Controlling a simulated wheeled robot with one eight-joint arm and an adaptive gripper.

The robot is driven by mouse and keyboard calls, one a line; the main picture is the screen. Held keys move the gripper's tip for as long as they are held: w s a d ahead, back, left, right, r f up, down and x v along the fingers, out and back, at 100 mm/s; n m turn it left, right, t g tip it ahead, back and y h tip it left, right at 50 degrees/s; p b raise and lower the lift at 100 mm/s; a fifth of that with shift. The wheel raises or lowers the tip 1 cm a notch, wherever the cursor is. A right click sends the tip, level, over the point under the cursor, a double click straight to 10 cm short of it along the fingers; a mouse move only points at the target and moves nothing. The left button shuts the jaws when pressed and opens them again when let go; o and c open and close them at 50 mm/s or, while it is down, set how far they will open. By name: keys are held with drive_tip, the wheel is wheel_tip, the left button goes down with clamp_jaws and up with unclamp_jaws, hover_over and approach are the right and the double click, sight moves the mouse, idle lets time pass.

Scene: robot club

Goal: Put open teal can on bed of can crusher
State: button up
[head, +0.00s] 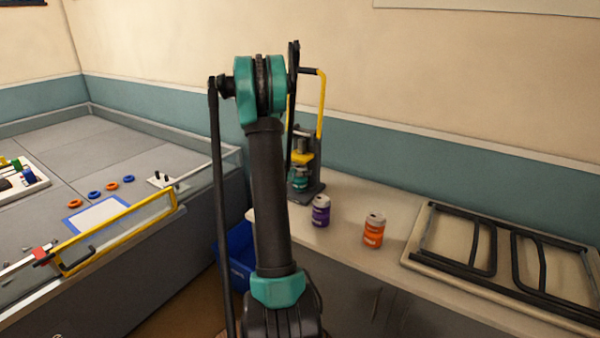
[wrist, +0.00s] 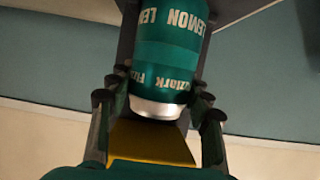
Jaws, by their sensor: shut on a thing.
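A teal can (wrist: 172,62) with white "LEMON" lettering fills the upper middle of the wrist view. The lettering is upside down there, and a silver end rim points toward the bottom of the picture. My gripper (wrist: 155,106) is shut on it, with dark fingers on both sides near that rim. The can crusher (head: 306,160), with a yellow lever and dark frame, stands at the back left of the counter. I cannot tell whether the can touches the bed.
A purple can (head: 321,211) and an orange can (head: 374,231) stand on the counter (head: 345,200) in front of the crusher. A tray with black bars (head: 500,250) lies to the right. A blue bin (head: 236,262) is below, at left.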

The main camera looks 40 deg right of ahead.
drive_tip(key=o, duration=0.9)
drive_tip(key=shift+c, duration=0.2)
drive_tip(key=v, duration=1.2)
drive_tip(key=s+a+f+n+y, duration=0.2)
drive_tip(key=s+a+n+y, duration=0.2)
drive_tip(key=s+a, duration=0.4)
drive_tip(key=s+a+f+n+y, duration=0.3)
drive_tip(key=s+a, duration=0.5)
drive_tip(key=a, duration=0.6)
drive_tip(key=s+a+f+n+y, duration=0.2)
drive_tip(key=s+a+n+y, duration=0.3)
drive_tip(key=s+a, duration=0.3)
drive_tip(key=a+n, duration=0.1)
drive_tip(key=a, duration=0.2)
drive_tip(key=shift+s+f+n+g+y, duration=0.2)
drive_tip(key=shift+n+g+y, duration=0.1)
drive_tip(key=shift+g, duration=0.1)
